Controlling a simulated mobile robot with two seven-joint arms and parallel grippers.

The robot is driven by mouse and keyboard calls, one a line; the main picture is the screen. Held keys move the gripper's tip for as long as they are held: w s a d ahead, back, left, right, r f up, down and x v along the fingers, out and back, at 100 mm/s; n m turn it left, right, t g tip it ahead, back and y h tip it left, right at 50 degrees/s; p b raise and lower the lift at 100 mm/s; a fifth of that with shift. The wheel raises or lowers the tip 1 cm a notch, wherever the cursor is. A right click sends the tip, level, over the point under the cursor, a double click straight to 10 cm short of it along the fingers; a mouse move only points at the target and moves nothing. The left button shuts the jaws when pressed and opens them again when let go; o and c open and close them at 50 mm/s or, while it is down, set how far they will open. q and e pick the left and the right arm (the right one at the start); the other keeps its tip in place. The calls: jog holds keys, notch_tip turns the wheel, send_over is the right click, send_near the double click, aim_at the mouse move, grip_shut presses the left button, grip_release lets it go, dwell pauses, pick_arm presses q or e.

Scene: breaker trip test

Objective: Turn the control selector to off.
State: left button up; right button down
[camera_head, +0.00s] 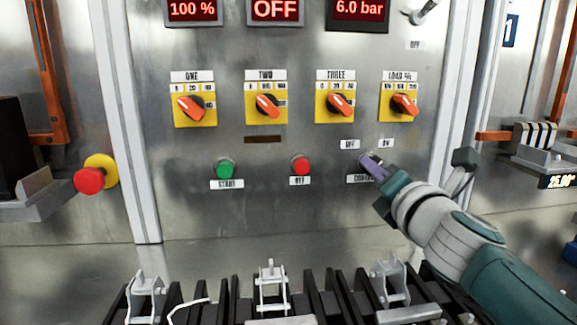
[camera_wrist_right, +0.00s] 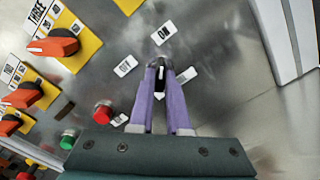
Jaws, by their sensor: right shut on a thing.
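The control selector (camera_wrist_right: 160,76) is a small dark knob on the grey metal panel. It sits below the OFF label (camera_head: 349,144) and the ON label (camera_head: 386,143), with a partly covered label (camera_head: 358,179) under it. My right gripper (camera_head: 370,163) reaches it from the lower right. In the right wrist view its two purple fingers (camera_wrist_right: 161,82) are shut on the selector, one on each side. The fingers hide part of the knob, so its exact pointing direction is hard to tell. My left gripper is not in view.
Orange knobs on yellow plates, such as the LOAD % knob (camera_head: 404,105), sit above. A green START button (camera_head: 225,168) and a red button (camera_head: 300,166) are to the left. A red emergency button (camera_head: 90,180) is at far left. Black slotted parts (camera_head: 230,300) stand along the bottom.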

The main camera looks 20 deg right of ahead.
jog(key=shift+d+n+b, duration=0.15)
jog(key=shift+n, duration=4.3)
jog(key=shift+d+n+b, duration=0.1)
jog(key=shift+n+b, duration=0.05)
jog(key=shift+n, duration=4.3)
jog(key=c, duration=0.9)
grip_release()
jog(key=shift+s, duration=0.1)
